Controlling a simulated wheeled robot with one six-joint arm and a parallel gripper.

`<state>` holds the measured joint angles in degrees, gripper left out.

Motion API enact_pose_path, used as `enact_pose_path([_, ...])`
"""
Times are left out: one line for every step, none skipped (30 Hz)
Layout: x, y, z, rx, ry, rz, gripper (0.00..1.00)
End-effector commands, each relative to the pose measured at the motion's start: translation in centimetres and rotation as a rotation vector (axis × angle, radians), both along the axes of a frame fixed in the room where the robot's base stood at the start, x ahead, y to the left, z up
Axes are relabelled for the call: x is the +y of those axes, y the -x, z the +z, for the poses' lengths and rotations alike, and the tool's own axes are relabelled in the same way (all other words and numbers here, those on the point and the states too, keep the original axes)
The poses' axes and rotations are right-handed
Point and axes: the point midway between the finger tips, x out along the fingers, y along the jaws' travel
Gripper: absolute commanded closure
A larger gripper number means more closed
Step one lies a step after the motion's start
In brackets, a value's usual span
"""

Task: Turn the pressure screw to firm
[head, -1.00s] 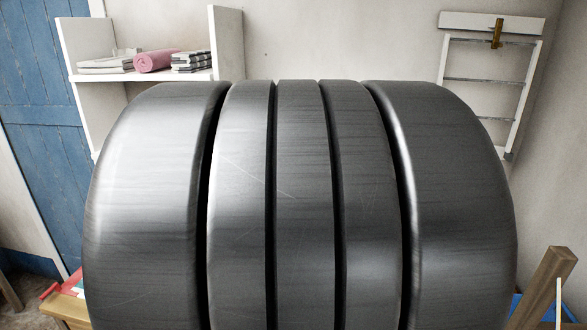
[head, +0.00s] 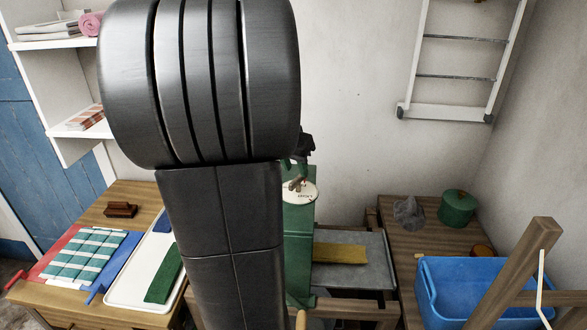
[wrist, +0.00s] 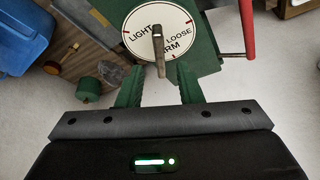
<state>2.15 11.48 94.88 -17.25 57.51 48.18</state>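The pressure screw's round white dial (wrist: 172,40) with the words LIGHT, LOOSE and FIRM shows in the wrist view, on a green frame (wrist: 201,63). A grey-brown bar handle (wrist: 158,45) stands over the dial; its lower end reaches near the partly covered FIRM. I cannot tell exactly which mark it points to. My gripper (wrist: 160,76) is open, its two green fingers either side of the handle's near end, with gaps on both sides. In the head view my arm hides much of the green frame (head: 300,245); part of the dial (head: 303,192) shows.
A blue tub (head: 470,285) and green pot (head: 457,207) stand at the right. A white tray (head: 125,285) and folded checked cloth (head: 85,255) are at the left. A red-handled bar (wrist: 247,28) sticks out beside the dial.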

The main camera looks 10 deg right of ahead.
Motion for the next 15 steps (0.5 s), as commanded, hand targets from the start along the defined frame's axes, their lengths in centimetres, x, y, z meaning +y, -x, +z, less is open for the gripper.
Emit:
enact_pose_path([-0.3, -0.2, -0.8, 0.004, 0.0, -0.001, 0.67])
enact_pose_path([-0.4, -0.3, -1.2, 0.003, 0.0, -0.001, 0.67])
enact_pose_path([-0.5, -0.5, -1.7, 0.003, 0.0, -0.001, 0.67])
enact_pose_path([-0.6, -0.6, -2.0, 0.003, 0.0, 0.0, 0.67])
enact_pose_path([-0.7, -0.7, -2.3, 0.002, 0.0, 0.001, 0.67])
enact_pose_path([-0.7, -0.7, -2.6, 0.002, 0.001, 0.0, 0.67])
enact_pose_path([-0.8, -0.8, -2.8, 0.002, 0.001, -0.001, 0.67])
enact_pose_path([-0.8, -0.9, -2.9, 0.001, 0.001, 0.0, 0.67])
enact_pose_path([-0.9, -0.9, -3.1, 0.0, 0.0, 0.0, 0.67])
enact_pose_path([-0.9, -0.9, -3.1, -0.001, 0.001, 0.0, 0.67])
enact_pose_path([-0.9, -1.0, -3.2, -0.001, 0.001, 0.0, 0.67])
enact_pose_path([-0.9, -1.0, -3.2, -0.001, 0.0, 0.0, 0.67])
enact_pose_path([-0.9, -1.0, -3.2, -0.001, 0.0, 0.0, 0.67])
enact_pose_path([-0.9, -1.0, -3.2, -0.001, 0.0, 0.0, 0.67])
enact_pose_path([-0.9, -1.0, -3.2, -0.001, 0.0, 0.0, 0.67])
